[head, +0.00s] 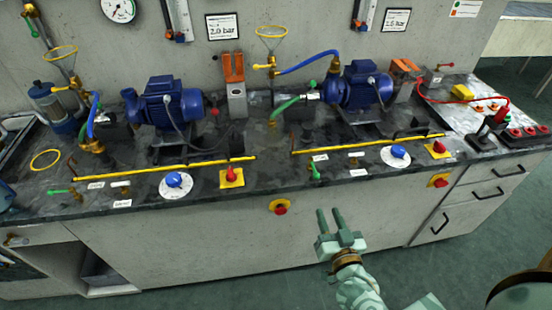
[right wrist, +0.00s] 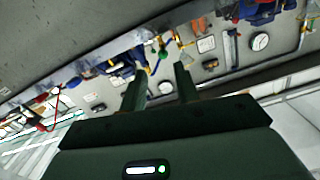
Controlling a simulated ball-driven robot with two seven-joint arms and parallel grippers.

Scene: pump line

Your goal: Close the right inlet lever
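On the front of the bench's right pump station, a small green lever (head: 315,172) stands beside a white label (head: 320,157). Its handle runs roughly front to back; the label is too small to read. I cannot tell from the labels which is the inlet. My right gripper (head: 329,211) is in front of the bench, below the green lever and apart from it. Its two fingers are spread and empty, also in the right wrist view (right wrist: 160,92). My left gripper is not in view.
A yellow rail (head: 368,144) runs behind the levers. A blue-knobbed dial (head: 397,155) and red switch (head: 438,149) stand to the right. A red button (head: 280,208) is on the bench front. The left station has a similar green lever (head: 60,191), its handle sideways.

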